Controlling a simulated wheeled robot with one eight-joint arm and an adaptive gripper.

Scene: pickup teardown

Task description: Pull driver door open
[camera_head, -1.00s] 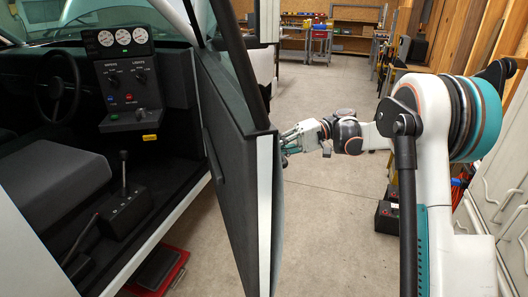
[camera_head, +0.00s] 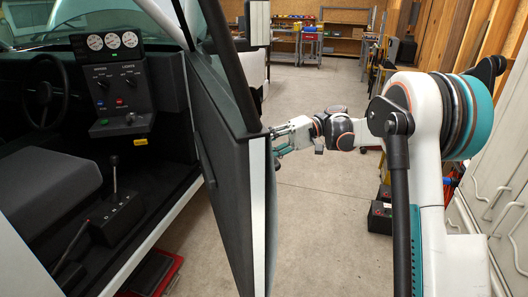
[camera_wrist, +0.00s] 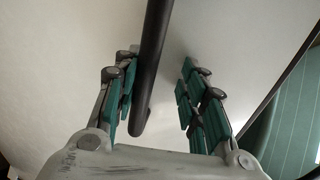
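The driver door (camera_head: 232,190) stands swung out from the cab, its dark inner panel facing left and its pale edge toward me. My gripper (camera_head: 280,145) is at the door's outer side, near its upper part; the door edge partly hides the fingertips. In the wrist view the gripper (camera_wrist: 158,95) is open, with teal-padded fingers on both sides of a dark bar (camera_wrist: 152,60), which looks like the door handle. The bar lies nearer the left finger; I cannot tell whether they touch. The pale door skin (camera_wrist: 225,35) is behind it.
The cab with its seat (camera_head: 45,185), gear lever (camera_head: 114,180) and gauge panel (camera_head: 120,85) is at left. A red-edged case (camera_head: 150,275) lies below the sill. Pale cabinets (camera_head: 490,190) stand close on the right, with dark boxes (camera_head: 381,215) on the floor. The middle floor (camera_head: 325,210) is clear.

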